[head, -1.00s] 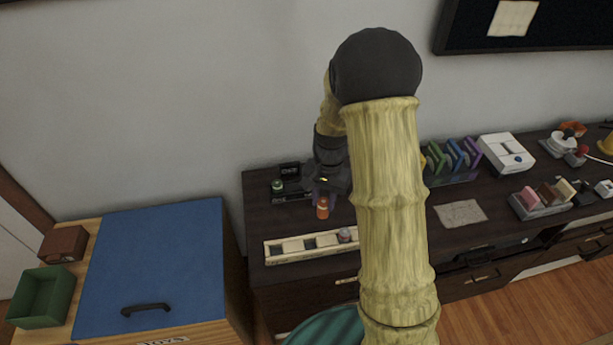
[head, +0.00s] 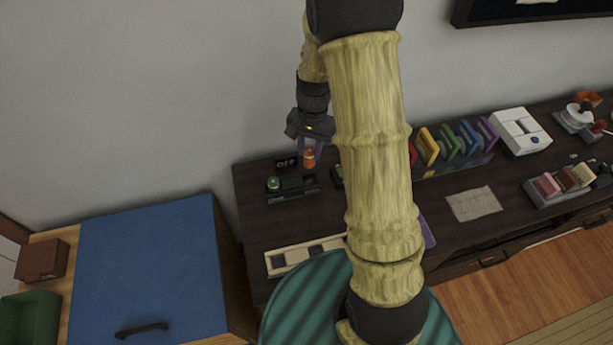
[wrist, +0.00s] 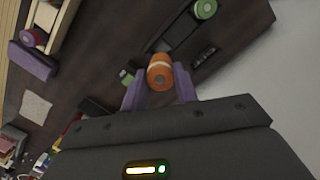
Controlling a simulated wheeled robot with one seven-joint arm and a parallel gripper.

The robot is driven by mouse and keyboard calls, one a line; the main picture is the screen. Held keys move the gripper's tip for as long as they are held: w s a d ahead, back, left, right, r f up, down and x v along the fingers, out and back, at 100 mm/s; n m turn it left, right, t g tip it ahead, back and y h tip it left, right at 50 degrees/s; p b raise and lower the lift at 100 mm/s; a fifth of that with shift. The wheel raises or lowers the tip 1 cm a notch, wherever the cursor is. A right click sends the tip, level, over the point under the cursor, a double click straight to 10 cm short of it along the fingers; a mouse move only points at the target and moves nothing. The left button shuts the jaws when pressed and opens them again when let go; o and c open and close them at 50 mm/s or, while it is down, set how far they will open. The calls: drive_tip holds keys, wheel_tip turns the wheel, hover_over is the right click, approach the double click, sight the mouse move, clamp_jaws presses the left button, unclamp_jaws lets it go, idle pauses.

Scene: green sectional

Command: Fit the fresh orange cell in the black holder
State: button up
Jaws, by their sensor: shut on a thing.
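My gripper (head: 309,146) is shut on the orange cell (head: 309,159), its purple fingers on either side of it. The cell hangs roughly upright below the gripper, apart from the desk. In the head view it appears by the back right part of the black holder (head: 296,193). A green-topped cell (head: 273,184) sits at the holder's left end. In the wrist view the orange cell (wrist: 160,75) is between the fingers, with the holder (wrist: 178,32) beyond it and the green-topped cell (wrist: 205,9) at its far end. The exact gap to the holder cannot be told.
A small OFF display (head: 286,163) stands behind the holder. A cream tray (head: 290,258) lies at the desk's front; a purple-and-red cell (wrist: 32,38) is by it in the wrist view. Coloured upright pieces (head: 450,143) stand to the right. My arm hides the desk's middle.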

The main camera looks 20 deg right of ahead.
sight(309, 164)
drive_tip(key=shift+s, duration=0.1)
drive_tip(key=f, duration=0.6)
drive_tip(key=shift+d+f, duration=0.15)
drive_tip(key=shift+d, duration=0.05)
drive_tip(key=shift+a, duration=0.3)
drive_tip(key=shift+d+f, duration=0.1)
drive_tip(key=shift+f, duration=1.7)
drive_tip(key=shift+f, duration=0.2)
drive_tip(key=o, duration=1.1)
drive_tip(key=shift+c, duration=0.2)
